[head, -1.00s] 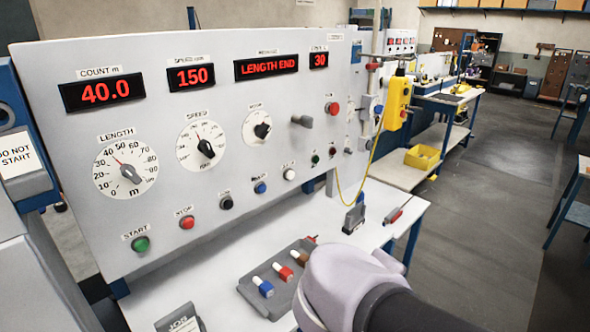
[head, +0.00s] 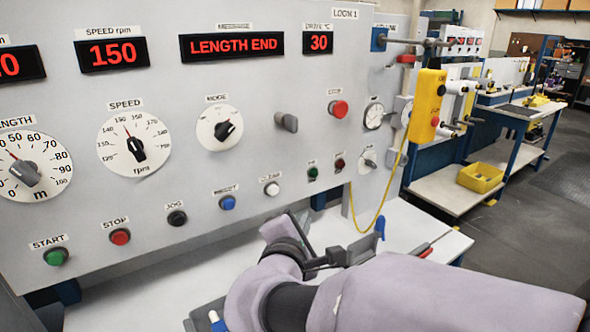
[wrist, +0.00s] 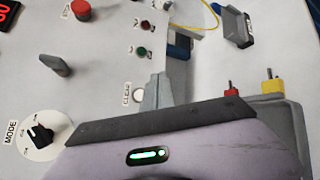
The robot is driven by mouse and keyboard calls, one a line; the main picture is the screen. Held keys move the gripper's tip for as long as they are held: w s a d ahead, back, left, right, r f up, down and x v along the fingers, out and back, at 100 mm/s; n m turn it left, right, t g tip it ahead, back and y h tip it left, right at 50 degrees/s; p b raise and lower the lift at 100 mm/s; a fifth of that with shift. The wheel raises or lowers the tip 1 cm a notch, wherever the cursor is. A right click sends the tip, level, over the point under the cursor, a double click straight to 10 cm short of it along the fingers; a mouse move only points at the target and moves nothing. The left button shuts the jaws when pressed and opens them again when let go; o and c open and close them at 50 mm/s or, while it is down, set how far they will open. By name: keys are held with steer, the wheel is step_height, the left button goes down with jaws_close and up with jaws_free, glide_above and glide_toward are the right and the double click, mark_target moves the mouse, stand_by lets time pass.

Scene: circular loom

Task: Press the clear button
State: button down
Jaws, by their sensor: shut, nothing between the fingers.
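The clear button (head: 271,189) is a white round button under a CLEAR label, in the lower button row of the grey control panel (head: 300,75). It is right of the blue button (head: 227,202). In the wrist view the clear button (wrist: 138,96) shows beside its label, close to my gripper's fingers. My gripper (wrist: 159,78) is shut and empty, with its grey fingers reaching toward the panel. In the head view my arm comes from the lower right, and its end is below and near the clear button. I cannot tell any contact.
Red stop (head: 120,237), green start (head: 57,257) and black jog (head: 177,218) buttons sit left along the row. A mode knob (head: 222,128) and grey lever (head: 287,122) are above. A yellow pendant (head: 426,105) hangs at right. A white bench (head: 150,295) lies below.

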mark_target(273, 190)
steer(key=w+a+p, duration=0.2)
steer(key=w+a, duration=0.2)
steer(key=w, duration=0.3)
steer(key=shift+w+a, duration=0.2)
steer(key=shift+a, duration=0.2)
stand_by(1.8)
steer(key=shift+w+a, duration=0.25)
steer(key=shift+w, duration=0.1)
steer(key=shift+w+a, duration=0.25)
steer(key=shift+w, duration=0.1)
stand_by(0.7)
steer(key=shift+s+b, duration=0.1)
steer(key=shift+b, duration=0.2)
steer(key=shift+s+d+b, duration=0.5)
steer(key=shift+s, duration=0.15)
